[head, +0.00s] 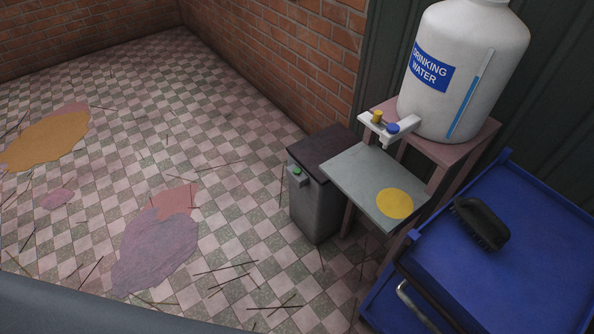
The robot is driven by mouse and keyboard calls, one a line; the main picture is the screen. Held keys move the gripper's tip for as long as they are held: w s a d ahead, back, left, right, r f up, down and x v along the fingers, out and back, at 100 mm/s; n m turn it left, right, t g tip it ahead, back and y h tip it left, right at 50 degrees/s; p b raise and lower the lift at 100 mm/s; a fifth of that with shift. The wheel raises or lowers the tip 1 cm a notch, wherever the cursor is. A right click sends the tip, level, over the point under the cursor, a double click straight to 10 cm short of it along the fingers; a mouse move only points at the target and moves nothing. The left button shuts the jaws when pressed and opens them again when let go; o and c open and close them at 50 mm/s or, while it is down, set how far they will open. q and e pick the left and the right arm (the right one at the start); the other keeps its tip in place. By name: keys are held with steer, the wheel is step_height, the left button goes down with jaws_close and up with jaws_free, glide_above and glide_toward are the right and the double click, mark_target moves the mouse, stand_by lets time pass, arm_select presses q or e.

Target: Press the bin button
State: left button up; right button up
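A grey bin (316,206) with a dark lid (325,150) stands on the checkered floor by the brick wall. A small green button (297,170) sits on a light bracket near the top of its left-facing side. The lid looks closed. Neither of my grippers shows in the head view, so nothing of mine is seen near the button.
A stand (470,146) right of the bin bears a white drinking water tank (462,40). A grey shelf (350,180) with a yellow disc (394,203) juts out near the bin. A blue cart (520,270) bears a black brush (481,223). Powder patches and sticks litter the floor.

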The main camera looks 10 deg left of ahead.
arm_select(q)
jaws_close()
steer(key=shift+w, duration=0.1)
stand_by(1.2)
